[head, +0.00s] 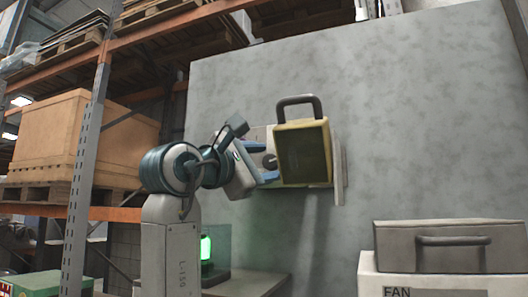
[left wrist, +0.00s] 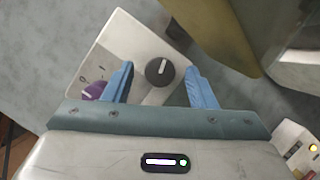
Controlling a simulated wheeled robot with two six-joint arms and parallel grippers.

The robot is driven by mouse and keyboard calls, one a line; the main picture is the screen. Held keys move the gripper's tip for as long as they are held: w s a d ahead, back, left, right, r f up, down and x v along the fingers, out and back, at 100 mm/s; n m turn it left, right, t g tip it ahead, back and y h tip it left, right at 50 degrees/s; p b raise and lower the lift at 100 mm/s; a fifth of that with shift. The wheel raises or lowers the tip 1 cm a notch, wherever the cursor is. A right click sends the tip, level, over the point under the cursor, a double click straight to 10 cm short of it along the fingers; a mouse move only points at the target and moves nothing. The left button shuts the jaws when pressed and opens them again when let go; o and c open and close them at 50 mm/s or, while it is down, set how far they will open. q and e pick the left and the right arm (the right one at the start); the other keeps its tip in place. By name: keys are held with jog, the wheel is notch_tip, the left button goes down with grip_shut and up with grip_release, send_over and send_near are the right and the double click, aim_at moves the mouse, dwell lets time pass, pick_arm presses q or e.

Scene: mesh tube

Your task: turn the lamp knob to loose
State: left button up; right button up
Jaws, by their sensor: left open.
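A round black knob (left wrist: 160,71) with a white pointer line sits on a pale panel (left wrist: 130,45) in the left wrist view. It shows as a dark spot in the head view (head: 270,161), left of a yellow boxy lamp (head: 303,150) with a dark handle. My left gripper (head: 262,163) is open, its blue fingers (left wrist: 160,82) on either side of the knob in the picture; I cannot tell whether they touch it. The knob's "loose" marking is not readable. A purple part (left wrist: 95,90) by "0" and "I" marks is partly behind the left finger. My right gripper is not in view.
A grey wall (head: 420,110) stands behind the panel. A green-lit device (head: 206,248) stands on a low surface (head: 245,284) below. A grey case (head: 450,246) lies on a white FAN box (head: 375,280) at right. Shelving with a wooden crate (head: 75,140) fills the left.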

pick_arm(q)
jog(key=shift+w, duration=0.2)
jog(key=shift+c, duration=0.2)
jog(key=shift+d, duration=0.1)
jog(key=c, duration=0.9)
jog(key=shift+f+b, duration=0.2)
jog(key=shift+b, duration=0.25)
jog(key=shift+c, duration=0.2)
jog(key=n+b, duration=0.1)
jog(key=n+t+b, duration=0.1)
jog(key=b, duration=0.1)
jog(key=n+b, duration=0.1)
jog(key=n, duration=0.1)
jog(key=shift+d+f+t+y+b, duration=0.1)
jog(key=shift+f+t+y+b, duration=0.2)
jog(key=shift+t, duration=0.1)
jog(key=shift+r+n+b, duration=0.3)
jog(key=shift+n+b, duration=0.15)
jog(key=shift+n, duration=0.25)
jog(key=o, duration=1)
